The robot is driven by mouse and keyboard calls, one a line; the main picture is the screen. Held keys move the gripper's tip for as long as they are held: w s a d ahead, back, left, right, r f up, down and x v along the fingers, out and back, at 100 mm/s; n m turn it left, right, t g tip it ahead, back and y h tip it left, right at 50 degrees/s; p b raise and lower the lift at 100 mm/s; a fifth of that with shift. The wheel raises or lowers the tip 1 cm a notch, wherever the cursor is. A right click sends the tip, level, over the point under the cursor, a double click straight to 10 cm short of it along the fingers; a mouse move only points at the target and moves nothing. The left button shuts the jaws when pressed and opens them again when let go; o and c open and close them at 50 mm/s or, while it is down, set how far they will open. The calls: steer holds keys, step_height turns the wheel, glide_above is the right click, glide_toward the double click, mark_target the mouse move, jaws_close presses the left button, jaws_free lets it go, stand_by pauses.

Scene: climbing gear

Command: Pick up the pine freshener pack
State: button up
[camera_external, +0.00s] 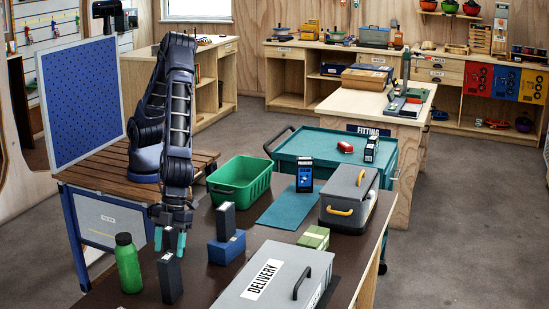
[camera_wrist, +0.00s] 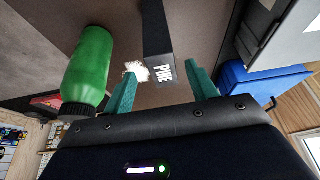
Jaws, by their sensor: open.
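The pine freshener pack is a tall dark box (camera_external: 169,280) standing upright on the brown table, directly below my gripper (camera_external: 170,241). In the wrist view the pack (camera_wrist: 159,32) shows the white word PINE on its end, with a white burst-shaped patch beside it. My gripper (camera_wrist: 164,84) is open, its teal fingers pointing down in the outside view. In the wrist view the fingers lie to either side of the pack's labelled end. They do not visibly grip it, and I cannot tell how far the pack reaches between them.
A green bottle (camera_external: 129,265) stands close on the left. A blue box (camera_external: 226,248) with a dark box (camera_external: 225,219) is to the right. A grey DELIVERY case (camera_external: 245,297) fills the front right. A green bin (camera_external: 240,190) and grey toolbox (camera_external: 340,218) stand behind.

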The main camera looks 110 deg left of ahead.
mark_target(168, 267)
steer(key=shift+x, duration=3.45)
steer(key=shift+w+r, duration=0.1)
steer(key=shift+w, duration=0.1)
steer(key=shift+c, duration=0.5)
steer(key=c, duration=1)
